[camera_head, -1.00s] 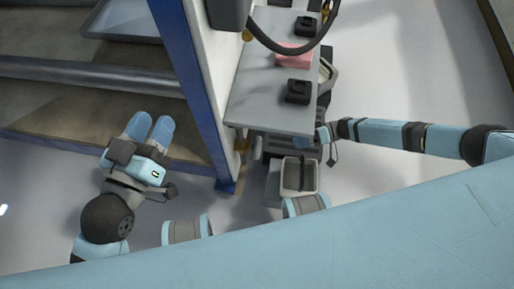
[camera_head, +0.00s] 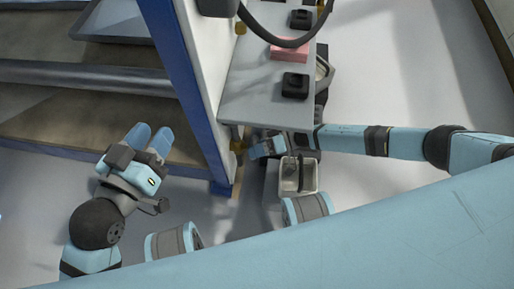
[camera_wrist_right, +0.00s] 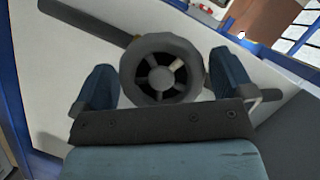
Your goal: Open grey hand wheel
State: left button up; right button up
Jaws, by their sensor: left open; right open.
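The grey hand wheel (camera_wrist_right: 160,70) shows in the right wrist view as a thick dark grey ring with spokes. It is in front of a white panel, with a long dark bar behind it. My right gripper (camera_wrist_right: 158,78) is open, with one blue finger on each side of the wheel. I cannot tell whether they touch it. In the head view my right gripper (camera_head: 262,147) is by the panel's lower end, below the grey table; the wheel is not discernible there. My left gripper (camera_head: 150,138) is open and empty in front of the shelves, away from the wheel.
A grey table (camera_head: 262,92) holds black blocks and a pink block (camera_head: 289,50). A blue post (camera_head: 185,85) edges the white panel. Shelves (camera_head: 70,125) stand at the left. A light-coloured bin (camera_head: 312,178) is below my right gripper. The floor at right is clear.

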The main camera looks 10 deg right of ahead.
jog(key=shift+c, duration=0.2)
jog(key=c, duration=0.7)
